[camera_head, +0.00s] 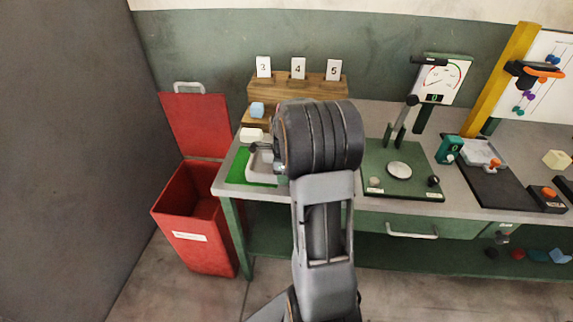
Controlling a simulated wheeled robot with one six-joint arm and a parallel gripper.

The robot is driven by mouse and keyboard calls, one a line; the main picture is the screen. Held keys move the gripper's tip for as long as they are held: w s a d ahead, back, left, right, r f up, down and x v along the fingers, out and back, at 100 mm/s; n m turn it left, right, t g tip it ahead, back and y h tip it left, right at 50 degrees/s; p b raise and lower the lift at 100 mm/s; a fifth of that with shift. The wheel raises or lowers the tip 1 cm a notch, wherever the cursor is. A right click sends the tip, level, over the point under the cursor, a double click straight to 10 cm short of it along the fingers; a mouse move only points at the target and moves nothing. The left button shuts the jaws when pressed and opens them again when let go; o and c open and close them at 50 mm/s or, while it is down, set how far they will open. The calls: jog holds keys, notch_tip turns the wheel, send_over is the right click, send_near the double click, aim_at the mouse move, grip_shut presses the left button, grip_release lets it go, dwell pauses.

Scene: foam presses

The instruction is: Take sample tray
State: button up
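A light grey tray (258,168), which looks like the sample tray, is at the left end of the workbench, by a green mat (236,166). My arm's thick dark wrist hides the tray's right side. My gripper (262,149) shows only as a small dark part left of the wrist, over the tray's back edge. Whether it touches the tray, and whether its fingers are apart, I cannot tell.
A wooden stand (312,88) with number cards 3, 4 and 5 is behind. A blue block (257,109) and a white block (251,134) are near the tray. A red open bin (190,225) stands left; a green press (400,185) stands right.

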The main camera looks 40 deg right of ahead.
grip_shut()
jog(key=shift+r, duration=0.1)
